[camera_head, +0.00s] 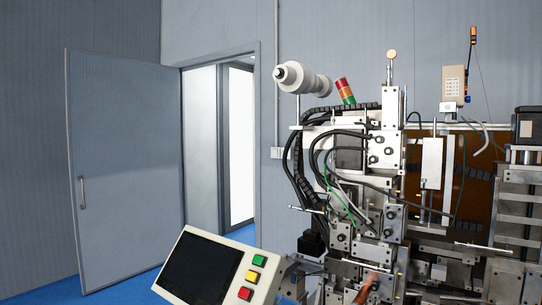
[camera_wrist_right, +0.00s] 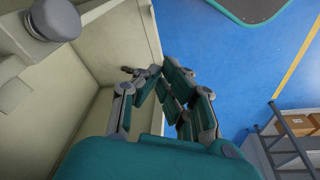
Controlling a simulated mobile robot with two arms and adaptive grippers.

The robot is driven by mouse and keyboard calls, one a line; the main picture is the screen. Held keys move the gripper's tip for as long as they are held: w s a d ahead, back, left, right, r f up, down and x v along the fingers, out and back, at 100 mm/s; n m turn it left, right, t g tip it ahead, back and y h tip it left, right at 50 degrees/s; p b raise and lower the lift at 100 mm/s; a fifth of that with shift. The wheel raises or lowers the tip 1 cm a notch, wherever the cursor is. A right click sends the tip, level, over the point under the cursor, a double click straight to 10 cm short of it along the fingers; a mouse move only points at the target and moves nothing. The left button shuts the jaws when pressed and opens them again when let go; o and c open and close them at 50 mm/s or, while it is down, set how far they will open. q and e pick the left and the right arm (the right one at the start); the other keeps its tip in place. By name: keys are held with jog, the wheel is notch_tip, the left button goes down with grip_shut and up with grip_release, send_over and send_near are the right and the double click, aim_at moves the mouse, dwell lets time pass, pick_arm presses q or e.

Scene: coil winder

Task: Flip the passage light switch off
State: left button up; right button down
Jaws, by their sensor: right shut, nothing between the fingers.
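A small light grey switch box (camera_head: 277,153) is on the grey wall just right of the doorway in the head view, at the foot of a thin vertical conduit. It is too small to tell which way its switch is set. My right gripper (camera_wrist_right: 160,73) shows in the right wrist view, with teal and grey fingers shut and empty. It is beside a cream housing and above the blue floor, and the switch does not show there. My left gripper is in neither view.
A grey door (camera_head: 125,165) stands open left of the doorway. The coil winder (camera_head: 375,190) fills the right, with its tilted control panel (camera_head: 205,268) in front. The right wrist view shows a cream housing (camera_wrist_right: 120,45) at left and a shelf (camera_wrist_right: 283,140) with boxes at lower right.

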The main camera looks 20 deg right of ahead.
pick_arm(q)
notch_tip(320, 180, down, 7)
jog(key=b, duration=0.6)
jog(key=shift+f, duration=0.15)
pick_arm(e)
jog(key=s+d+f, duration=0.1)
jog(key=s+f, duration=0.8)
jog(key=f, duration=0.5)
jog(key=s+d+f+g, duration=0.1)
jog(key=s+d+f, duration=0.1)
jog(key=s+f, duration=0.7)
notch_tip(320, 180, down, 6)
jog(key=shift+s+d+f+g, duration=0.15)
jog(key=shift+s+g, duration=0.15)
jog(key=shift+s, duration=0.1)
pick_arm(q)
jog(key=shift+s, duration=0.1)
